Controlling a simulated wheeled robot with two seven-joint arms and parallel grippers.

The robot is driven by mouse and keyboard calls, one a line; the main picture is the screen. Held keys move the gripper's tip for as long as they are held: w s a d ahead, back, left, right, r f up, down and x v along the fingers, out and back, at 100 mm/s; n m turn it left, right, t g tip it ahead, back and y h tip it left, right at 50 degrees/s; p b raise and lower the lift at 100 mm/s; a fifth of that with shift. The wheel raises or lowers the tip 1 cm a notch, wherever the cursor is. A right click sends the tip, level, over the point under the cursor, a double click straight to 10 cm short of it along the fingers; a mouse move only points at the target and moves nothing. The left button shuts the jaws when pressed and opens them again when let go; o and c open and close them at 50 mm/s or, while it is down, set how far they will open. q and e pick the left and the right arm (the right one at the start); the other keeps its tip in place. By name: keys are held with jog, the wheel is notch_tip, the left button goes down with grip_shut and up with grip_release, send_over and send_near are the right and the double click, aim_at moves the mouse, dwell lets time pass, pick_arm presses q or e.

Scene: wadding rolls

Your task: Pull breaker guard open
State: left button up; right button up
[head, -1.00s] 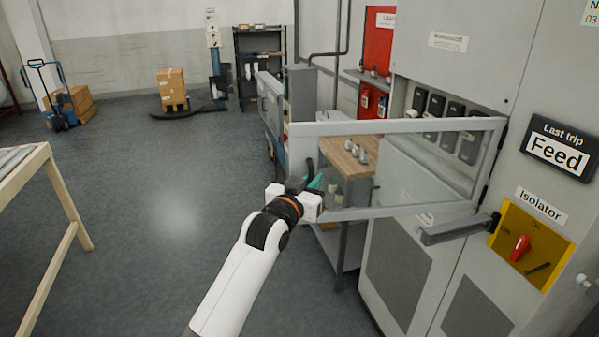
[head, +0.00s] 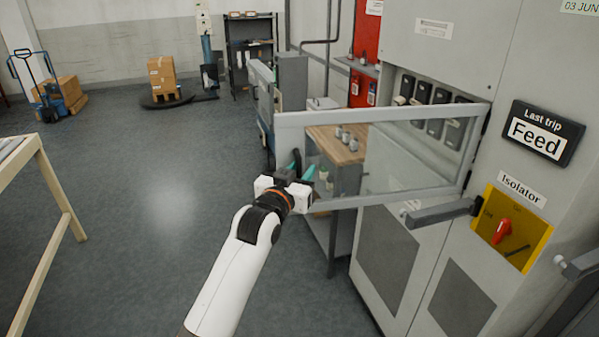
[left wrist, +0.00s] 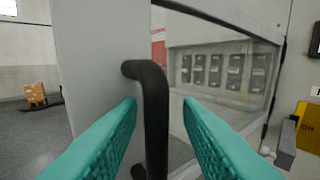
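The breaker guard (head: 292,133) is a clear panel in a grey frame, hinged at its right edge on the grey cabinet. It stands swung out from the cabinet, with the row of dark breakers (head: 437,112) exposed behind it. In the left wrist view its black bar handle (left wrist: 155,115) stands upright between the teal fingers of my left gripper (left wrist: 160,105). The fingers are apart, with a visible gap on each side of the handle. In the head view my left gripper (head: 303,178) is at the guard's free edge. My right gripper is out of view.
A yellow isolator plate (head: 490,228) with a red knob and a grey bar are on the cabinet right of the guard. A workbench (head: 350,150) stands behind the guard. A pale wooden-framed table (head: 50,185) is at left. The floor between is clear.

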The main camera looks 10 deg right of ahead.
pick_arm(q)
jog(key=shift+f, duration=0.1)
jog(key=shift+s+a, duration=0.15)
jog(key=b+v, duration=0.3)
jog(key=v, duration=0.8)
jog(key=shift+s, duration=0.35)
jog(key=shift+w+a, duration=0.1)
